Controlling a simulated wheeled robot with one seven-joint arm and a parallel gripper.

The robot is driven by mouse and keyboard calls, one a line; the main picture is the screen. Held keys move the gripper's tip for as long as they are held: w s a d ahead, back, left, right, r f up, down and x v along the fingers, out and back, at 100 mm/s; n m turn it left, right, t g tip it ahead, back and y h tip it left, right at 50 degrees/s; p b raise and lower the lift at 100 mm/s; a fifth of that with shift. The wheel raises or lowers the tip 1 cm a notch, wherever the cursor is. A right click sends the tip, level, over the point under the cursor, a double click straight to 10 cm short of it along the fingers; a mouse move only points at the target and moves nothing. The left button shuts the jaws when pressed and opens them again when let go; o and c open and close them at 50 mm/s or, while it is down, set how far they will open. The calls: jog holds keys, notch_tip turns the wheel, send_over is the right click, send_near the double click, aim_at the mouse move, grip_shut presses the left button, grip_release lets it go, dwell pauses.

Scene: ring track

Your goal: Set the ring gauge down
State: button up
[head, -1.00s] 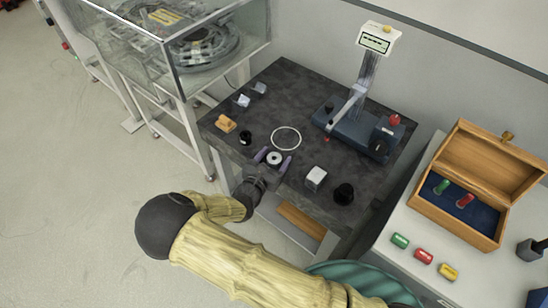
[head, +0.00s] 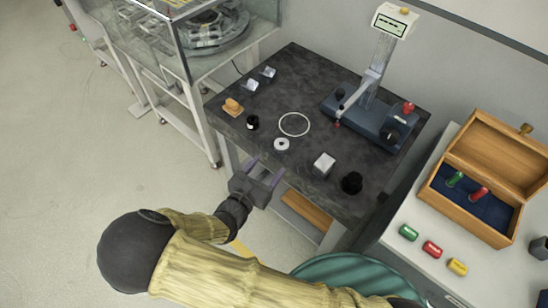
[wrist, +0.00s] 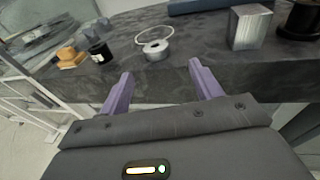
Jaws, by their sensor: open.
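The ring gauge (head: 281,144) is a small silver ring lying flat on the dark stone table (head: 300,75). It sits just in front of a thin white circle (head: 294,125) marked on the table, outside it. In the wrist view the ring gauge (wrist: 156,48) lies beyond my fingertips, with the white circle (wrist: 154,35) behind it. My gripper (head: 265,168) is open and empty, at the table's front edge and apart from the ring. In the wrist view its two purple fingers (wrist: 160,70) are spread wide with nothing between them.
An orange block (head: 233,107) and a black cylinder (head: 252,122) stand left of the ring. A silver block (head: 323,164) and a black knob-like piece (head: 352,183) stand right. A measuring stand (head: 372,110) is behind. An open wooden box (head: 483,185) sits on the right bench.

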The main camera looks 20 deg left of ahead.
jog(key=s+r, duration=0.1)
jog(key=s, duration=0.5)
jog(key=shift+s+a+b, duration=0.25)
jog(key=shift+s+b, duration=0.1)
jog(key=shift+b, duration=0.05)
